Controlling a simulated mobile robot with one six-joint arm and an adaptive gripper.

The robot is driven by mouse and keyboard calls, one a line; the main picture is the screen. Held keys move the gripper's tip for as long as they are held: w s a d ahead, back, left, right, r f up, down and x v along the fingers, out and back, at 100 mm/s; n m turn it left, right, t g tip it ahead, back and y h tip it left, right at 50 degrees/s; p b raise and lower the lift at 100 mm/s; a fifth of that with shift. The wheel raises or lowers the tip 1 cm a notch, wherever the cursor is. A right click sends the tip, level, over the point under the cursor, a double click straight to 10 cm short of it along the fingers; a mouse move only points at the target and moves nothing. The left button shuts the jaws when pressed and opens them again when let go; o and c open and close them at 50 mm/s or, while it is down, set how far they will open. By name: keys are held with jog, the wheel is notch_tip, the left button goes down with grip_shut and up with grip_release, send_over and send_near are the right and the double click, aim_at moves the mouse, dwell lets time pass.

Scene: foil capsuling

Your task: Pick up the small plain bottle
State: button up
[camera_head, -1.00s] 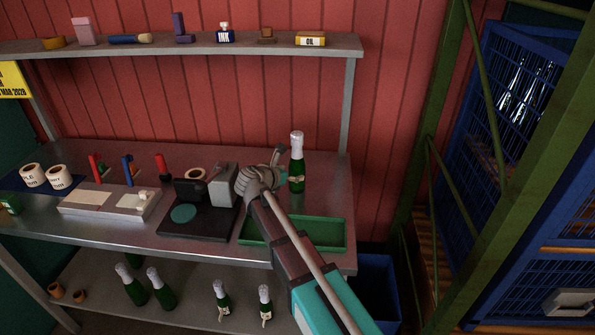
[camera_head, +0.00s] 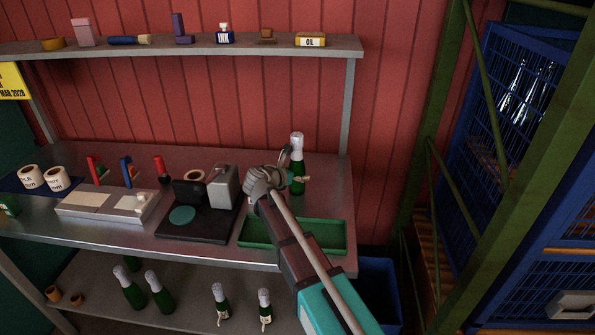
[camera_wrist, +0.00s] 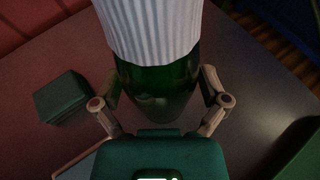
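A dark green bottle with a white foil top (camera_head: 297,147) stands upright on the metal bench at the back right. I see no label on the part of it that shows. In the wrist view the bottle (camera_wrist: 158,92) fills the middle, its ribbed white cap towards the camera. My gripper (camera_head: 295,168) is at the bottle, one finger on its near side and the other on its far side. The wrist view shows my gripper's two fingers (camera_wrist: 160,90) spread on either side of the green glass, close to it. No firm contact shows. Its lower part is partly hidden.
A green tray (camera_head: 250,243) lies on the bench below my arm. A black stand with a grey block (camera_head: 224,187) is left of my gripper. A small dark green box (camera_wrist: 62,97) is beside the bottle in the wrist view. Several bottles (camera_head: 160,292) stand on the lower shelf.

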jog(key=c, duration=0.9)
jog(key=shift+r, duration=0.1)
notch_tip(320, 180, up, 2)
jog(key=p, duration=0.2)
jog(key=shift+r+p, duration=0.25)
jog(key=shift+p, duration=0.15)
jog(key=s+a+r+p, duration=0.3)
jog(key=s+r+p, duration=0.7)
jog(key=s, duration=0.3)
jog(key=shift+s+a+r, duration=0.15)
jog(key=shift+s+a, duration=0.1)
